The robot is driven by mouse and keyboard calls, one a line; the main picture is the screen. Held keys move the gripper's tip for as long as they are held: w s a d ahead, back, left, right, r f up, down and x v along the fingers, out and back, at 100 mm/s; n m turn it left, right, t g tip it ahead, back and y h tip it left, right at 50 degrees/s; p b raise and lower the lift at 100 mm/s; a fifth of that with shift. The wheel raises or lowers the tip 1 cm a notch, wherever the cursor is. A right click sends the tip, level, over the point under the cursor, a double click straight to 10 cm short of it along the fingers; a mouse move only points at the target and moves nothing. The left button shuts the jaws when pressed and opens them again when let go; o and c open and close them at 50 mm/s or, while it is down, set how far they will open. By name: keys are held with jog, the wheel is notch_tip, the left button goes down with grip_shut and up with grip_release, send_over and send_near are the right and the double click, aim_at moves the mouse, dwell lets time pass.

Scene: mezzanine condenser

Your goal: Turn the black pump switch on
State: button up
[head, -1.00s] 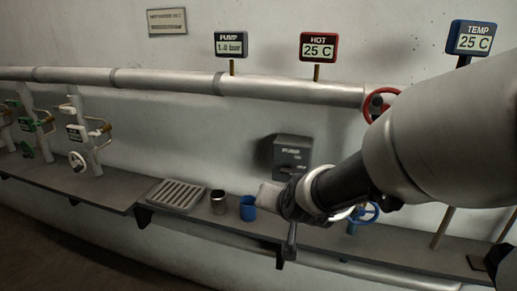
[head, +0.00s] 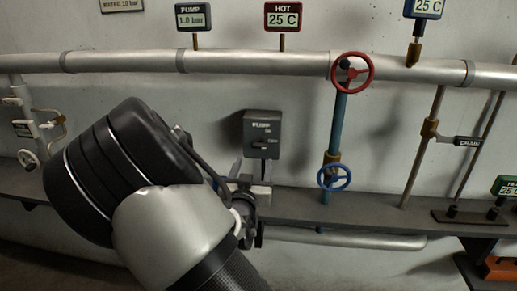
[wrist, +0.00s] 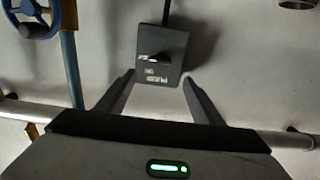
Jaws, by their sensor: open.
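The pump switch is a dark grey box (head: 262,134) on the wall, with white lettering and a small black lever on its face. In the wrist view the box (wrist: 171,50) appears upside down, with its black lever (wrist: 154,57) lying sideways. My gripper (wrist: 158,88) is open, its two fingers apart and empty. The box lies just beyond the fingertips in that view, and I see no contact. In the head view my arm hides much of the gripper, beside the box's lower left.
A red valve wheel (head: 352,73) and a blue valve wheel (head: 333,177) sit on a blue pipe right of the box. A silver pipe (head: 280,63) runs above. A grey shelf (head: 390,208) runs below. The PUMP display (head: 193,17) reads 1.0 bar.

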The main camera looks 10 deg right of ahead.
aim_at(258, 147)
jog(key=x, duration=1.1)
jog(key=shift+w, duration=0.1)
jog(key=c, duration=1)
jog(key=shift+c, duration=0.2)
jog(key=shift+f+n, duration=0.1)
jog(key=shift+n, duration=0.3)
jog(key=n+b, duration=0.1)
jog(key=n, duration=0.4)
jog(key=shift+a, duration=0.1)
jog(key=n, duration=0.6)
jog(key=shift+a+f, duration=0.1)
